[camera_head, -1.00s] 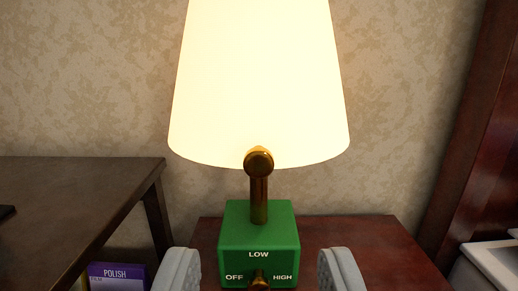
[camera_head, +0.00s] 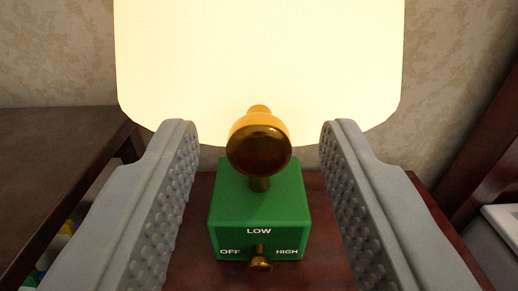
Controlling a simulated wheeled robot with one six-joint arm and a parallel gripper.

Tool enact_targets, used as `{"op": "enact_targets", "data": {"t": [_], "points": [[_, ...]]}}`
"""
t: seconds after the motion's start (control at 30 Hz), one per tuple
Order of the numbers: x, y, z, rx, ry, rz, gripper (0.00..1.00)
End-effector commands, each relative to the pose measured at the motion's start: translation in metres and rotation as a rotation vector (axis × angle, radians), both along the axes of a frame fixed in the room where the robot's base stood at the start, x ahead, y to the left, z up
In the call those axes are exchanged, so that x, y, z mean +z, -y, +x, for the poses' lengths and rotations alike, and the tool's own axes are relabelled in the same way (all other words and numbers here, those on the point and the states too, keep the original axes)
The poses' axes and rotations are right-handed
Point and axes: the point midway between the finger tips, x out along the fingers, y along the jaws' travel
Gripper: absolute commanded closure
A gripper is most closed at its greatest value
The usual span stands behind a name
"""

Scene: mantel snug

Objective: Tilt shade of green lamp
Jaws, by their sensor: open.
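The green lamp's base (camera_head: 259,205) is a green block on a dark red-brown wooden table. Its front is marked OFF, LOW and HIGH, with a small brass switch (camera_head: 260,263) below LOW. A brass knob (camera_head: 259,145) at the pivot rises above the base. The lit cream shade (camera_head: 260,60) fills the top of the view, its upper part cut off. My gripper (camera_head: 259,135) is open and empty. Its grey ridged fingers stand wide apart on either side of the knob, and I see no contact with it.
A dark brown table (camera_head: 55,170) stands at the left, with some small coloured items partly hidden below it. A dark red wooden upright (camera_head: 490,135) and a pale box-like thing (camera_head: 503,225) are at the right. Patterned wallpaper (camera_head: 50,50) is behind.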

Motion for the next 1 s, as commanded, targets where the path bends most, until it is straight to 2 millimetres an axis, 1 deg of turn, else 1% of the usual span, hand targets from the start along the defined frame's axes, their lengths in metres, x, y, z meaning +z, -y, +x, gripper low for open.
{"op": "enact_targets", "data": {"t": [0.07, 0.2, 0.27, 0.47, 0.57, 0.93, 1.0], "points": [[0.000, 0.000, 0.000, 0.000, 0.000, 0.000, 0.60], [0.000, 0.000, 0.000, 0.000, 0.000, 0.000, 0.88], [0.000, 0.000, 0.000, 0.000, 0.000, 0.000, 0.99], [0.001, 0.000, 0.000, 0.000, -0.002, 0.000, 1.00], [0.005, 0.000, -0.001, 0.000, -0.020, 0.000, 1.00], [0.033, 0.000, -0.004, 0.000, -0.181, 0.000, 1.00], [0.041, 0.000, -0.004, 0.000, -0.205, 0.000, 1.00]]}}
